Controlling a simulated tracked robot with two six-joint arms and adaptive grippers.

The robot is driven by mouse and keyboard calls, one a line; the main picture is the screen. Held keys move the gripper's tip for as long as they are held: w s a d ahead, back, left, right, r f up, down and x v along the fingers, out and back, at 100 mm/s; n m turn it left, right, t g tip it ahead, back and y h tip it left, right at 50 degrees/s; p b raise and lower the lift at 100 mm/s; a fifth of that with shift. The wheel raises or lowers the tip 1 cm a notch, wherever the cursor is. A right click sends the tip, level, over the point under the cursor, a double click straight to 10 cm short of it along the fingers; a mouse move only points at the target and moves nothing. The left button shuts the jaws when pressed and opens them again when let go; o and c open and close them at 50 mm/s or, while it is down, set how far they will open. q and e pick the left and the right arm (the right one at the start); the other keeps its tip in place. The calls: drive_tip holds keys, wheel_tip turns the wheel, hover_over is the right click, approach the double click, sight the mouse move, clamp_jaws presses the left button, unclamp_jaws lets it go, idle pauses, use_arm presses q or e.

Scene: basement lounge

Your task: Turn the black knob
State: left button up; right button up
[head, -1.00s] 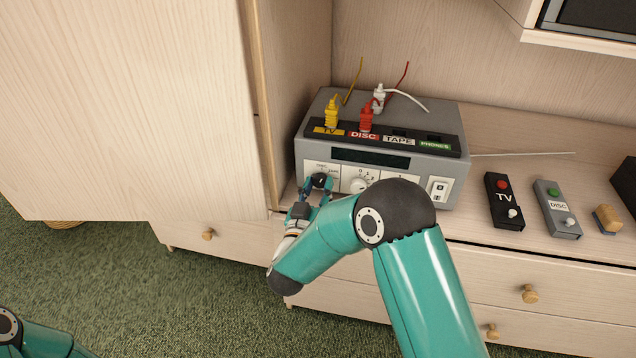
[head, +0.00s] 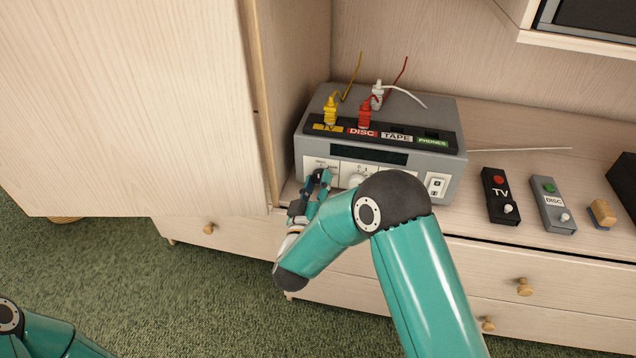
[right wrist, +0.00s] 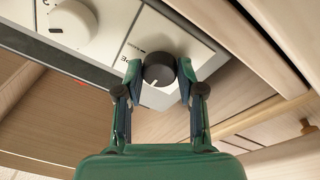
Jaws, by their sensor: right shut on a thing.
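The black knob (right wrist: 160,69) sits on the white front panel of the grey switch box (head: 460,166), at the panel's left end. In the right wrist view its white pointer mark is toward the lower left of its face. My right gripper (right wrist: 159,78) is shut on the black knob, one finger on each side. In the head view my right gripper (head: 319,182) is at the box's lower left front, and its fingers partly hide the knob. My left gripper is out of view; only part of the left arm shows at the lower left.
A white knob (right wrist: 72,24) is beside the black one. Yellow (head: 331,111), red (head: 365,115) and white plugs (head: 377,97) stand on top of the box. A tall wooden panel (head: 130,110) is close on the left. Two remotes (head: 500,196) (head: 553,205) lie to the right.

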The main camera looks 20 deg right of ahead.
drive_tip(key=shift+a+f, duration=0.1)
drive_tip(key=shift+f, duration=0.05)
drive_tip(key=o, duration=1.1)
drive_tip(key=shift+o, duration=0.2)
drive_tip(key=v, duration=1.2)
drive_tip(key=shift+w+f, duration=0.1)
